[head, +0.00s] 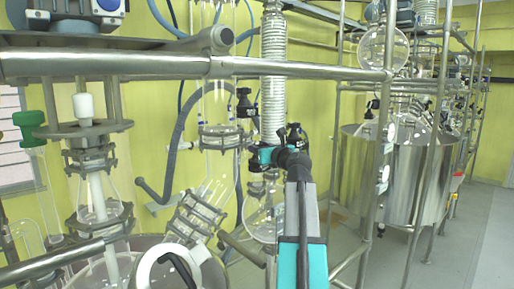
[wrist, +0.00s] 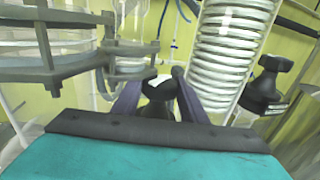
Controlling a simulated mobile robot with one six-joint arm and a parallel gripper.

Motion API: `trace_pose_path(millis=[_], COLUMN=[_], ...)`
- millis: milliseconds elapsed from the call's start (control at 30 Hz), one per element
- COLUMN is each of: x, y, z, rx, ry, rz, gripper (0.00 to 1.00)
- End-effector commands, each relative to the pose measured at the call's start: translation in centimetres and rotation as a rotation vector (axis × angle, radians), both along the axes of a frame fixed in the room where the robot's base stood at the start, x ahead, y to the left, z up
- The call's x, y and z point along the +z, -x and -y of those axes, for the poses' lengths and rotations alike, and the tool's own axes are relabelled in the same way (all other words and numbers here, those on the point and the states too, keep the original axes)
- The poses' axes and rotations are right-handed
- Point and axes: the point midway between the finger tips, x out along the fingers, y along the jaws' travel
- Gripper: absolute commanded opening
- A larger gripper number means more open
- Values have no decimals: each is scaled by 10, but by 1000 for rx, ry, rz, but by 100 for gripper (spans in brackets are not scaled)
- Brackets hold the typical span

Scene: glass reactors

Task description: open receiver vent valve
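A black valve knob (wrist: 160,90) stands between my gripper's two fingers in the wrist view; I cannot tell for sure that it is the receiver vent valve. My gripper (wrist: 155,97) is open, with one dark purple finger on each side of the knob and a gap visible at the left. In the head view my gripper (head: 272,156) is at the foot of the coiled condenser (head: 273,80), and my arm hides part of the area. A second black knob (wrist: 268,85) is right of the coil; it also shows in the head view (head: 295,135). Another black knob (head: 245,103) is left of the coil.
A steel rail (head: 150,65) crosses the upper head view. A metal flange clamp (wrist: 70,65) is close on the left in the wrist view. A round glass flask (head: 262,222) hangs beside my arm. Steel tanks (head: 415,180) stand at right, with open floor (head: 485,250) beyond.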

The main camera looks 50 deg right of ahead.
Motion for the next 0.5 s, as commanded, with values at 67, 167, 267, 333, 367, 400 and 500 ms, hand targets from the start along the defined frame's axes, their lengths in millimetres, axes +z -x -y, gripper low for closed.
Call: trace_pose_path(millis=[67, 167, 267, 333, 367, 400, 500], x=[1, 0, -2, -2, -2, -2, -1], y=[0, 0, -1, -1, -1, -1, -1], z=[0, 1, 3, 3, 3, 3, 4], rx=[1, 15, 44, 72, 85, 103, 153], ry=[-1, -2, -2, -3, -2, -2, -3], rz=[1, 1, 1, 1, 2, 2, 1], gripper=[19, 19, 19, 19, 19, 19, 19])
